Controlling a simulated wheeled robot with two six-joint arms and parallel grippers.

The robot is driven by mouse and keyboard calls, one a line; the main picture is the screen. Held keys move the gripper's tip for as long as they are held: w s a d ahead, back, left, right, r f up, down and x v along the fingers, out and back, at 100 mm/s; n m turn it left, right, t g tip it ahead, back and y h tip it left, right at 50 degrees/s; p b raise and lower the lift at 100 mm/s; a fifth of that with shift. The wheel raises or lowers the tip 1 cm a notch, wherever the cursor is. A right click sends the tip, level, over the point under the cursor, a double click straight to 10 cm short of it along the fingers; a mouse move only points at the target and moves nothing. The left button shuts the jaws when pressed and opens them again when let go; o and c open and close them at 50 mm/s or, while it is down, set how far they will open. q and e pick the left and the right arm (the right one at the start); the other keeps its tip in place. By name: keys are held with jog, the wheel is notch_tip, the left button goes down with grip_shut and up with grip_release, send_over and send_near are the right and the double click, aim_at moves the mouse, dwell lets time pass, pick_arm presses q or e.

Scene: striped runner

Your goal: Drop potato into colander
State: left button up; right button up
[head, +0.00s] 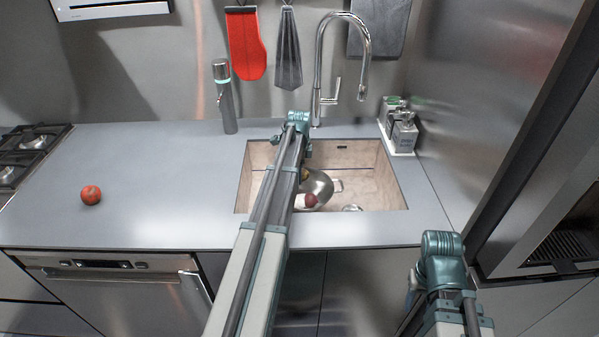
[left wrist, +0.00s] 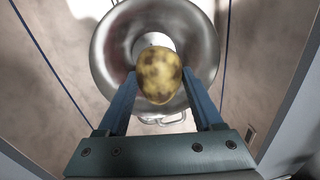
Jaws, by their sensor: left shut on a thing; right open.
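The potato (left wrist: 158,75), yellow with brown blotches, is between the fingertips of my left gripper (left wrist: 160,83), which is shut on it. In the left wrist view it hangs over the steel colander (left wrist: 108,50), covering part of its middle. The colander also shows in the head view (head: 321,184), inside the sink and partly hidden by my left arm. A bit of the potato (head: 304,174) shows beside that arm. My right gripper (head: 432,285) is at the lower right, apart from the sink; it is open, its fingers mostly hidden.
A dark red round patch (head: 311,201) shows at the colander; I cannot tell what it is. The sink (head: 375,185) is set in a grey counter (head: 170,190). A red tomato-like fruit (head: 91,194) lies on the left. The faucet (head: 320,90) and bottles (head: 404,130) stand behind.

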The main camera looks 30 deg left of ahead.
pick_arm(q)
notch_tip(320, 180, down, 5)
jog(key=b, duration=0.4)
jog(key=o, duration=1.5)
jog(key=r+p, duration=0.4)
jog(key=s+r+p, duration=0.1)
jog(key=r+p, duration=0.8)
jog(key=shift+s+d+r, duration=0.2)
jog(key=shift+d+r, duration=0.15)
